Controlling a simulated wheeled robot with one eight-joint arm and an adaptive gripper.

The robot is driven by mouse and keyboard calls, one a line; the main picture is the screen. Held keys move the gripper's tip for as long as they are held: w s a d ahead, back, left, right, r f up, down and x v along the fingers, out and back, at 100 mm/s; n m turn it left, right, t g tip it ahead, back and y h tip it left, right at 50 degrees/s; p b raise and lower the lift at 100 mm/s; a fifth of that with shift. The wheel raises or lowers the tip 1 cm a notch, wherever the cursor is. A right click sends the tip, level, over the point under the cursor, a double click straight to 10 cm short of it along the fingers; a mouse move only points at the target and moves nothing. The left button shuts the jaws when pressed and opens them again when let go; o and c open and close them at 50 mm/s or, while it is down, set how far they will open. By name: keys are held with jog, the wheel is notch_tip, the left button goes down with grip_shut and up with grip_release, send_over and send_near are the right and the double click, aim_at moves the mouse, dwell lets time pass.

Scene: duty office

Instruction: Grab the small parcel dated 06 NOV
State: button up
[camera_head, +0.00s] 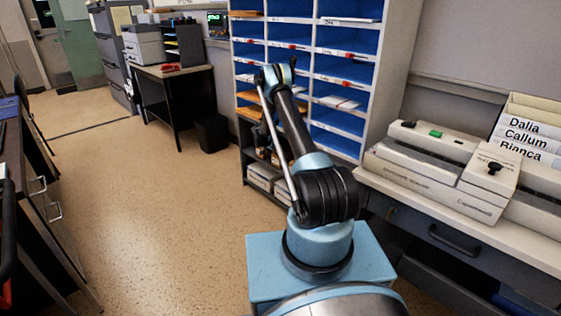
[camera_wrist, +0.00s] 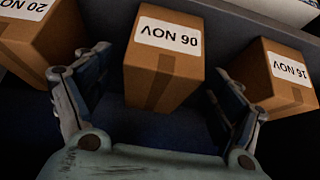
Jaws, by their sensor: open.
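The small parcel dated 06 NOV (camera_wrist: 163,75) is a brown cardboard box with a white label, upside down in the middle of the wrist view. My gripper (camera_wrist: 160,88) is open, with one finger to the left of this parcel and one to the right. I cannot tell how deep the fingers reach alongside it. I cannot make out the parcel in that view.
A parcel labelled 20 NOV (camera_wrist: 38,42) lies close on the left, and one labelled 16 NOV (camera_wrist: 275,80) close on the right. A counter (camera_head: 470,215) with grey machines stands right of my arm. The floor (camera_head: 180,220) at left is clear.

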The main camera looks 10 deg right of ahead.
jog(key=shift+w+d+f, duration=0.1)
jog(key=shift+w+d, duration=0.25)
jog(key=shift+d, duration=0.25)
jog(key=shift+x, duration=2.35)
jog(key=shift+a, duration=0.1)
jog(key=c, duration=1.3)
